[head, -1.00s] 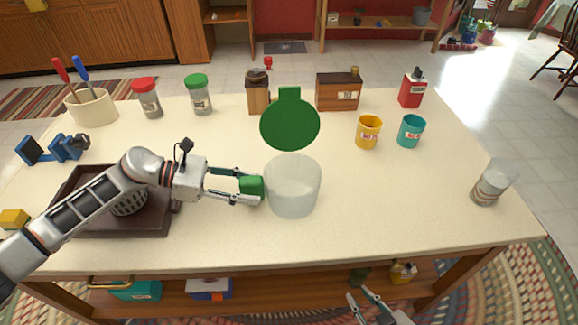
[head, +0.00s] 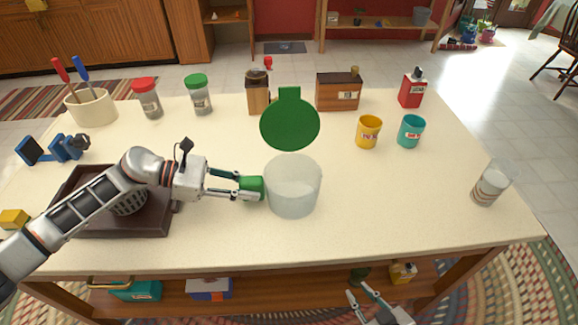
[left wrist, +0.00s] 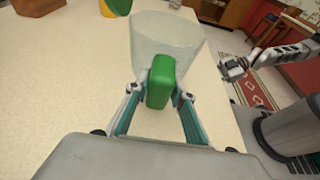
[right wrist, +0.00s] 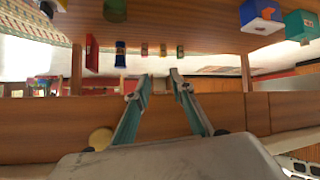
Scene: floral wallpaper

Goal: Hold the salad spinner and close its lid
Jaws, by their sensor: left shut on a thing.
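The salad spinner is a clear bowl (head: 293,188) standing upright on the table, with a round green lid (head: 289,124) raised open at its back edge. A green handle block (head: 251,187) sticks out from the bowl's left side. My left gripper (head: 258,188) is shut on this handle; the left wrist view shows the green handle (left wrist: 160,82) between both fingers, with the bowl (left wrist: 166,40) behind it. My right gripper (head: 364,294) is open and empty, low in front of the table's front edge. The right wrist view shows its spread fingers (right wrist: 160,82) with nothing between them.
A dark tray (head: 150,222) lies under my left arm. A yellow cup (head: 368,132), a teal cup (head: 411,131) and a glass (head: 490,184) stand to the right. Jars and wooden boxes line the back. The table right of the bowl is clear.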

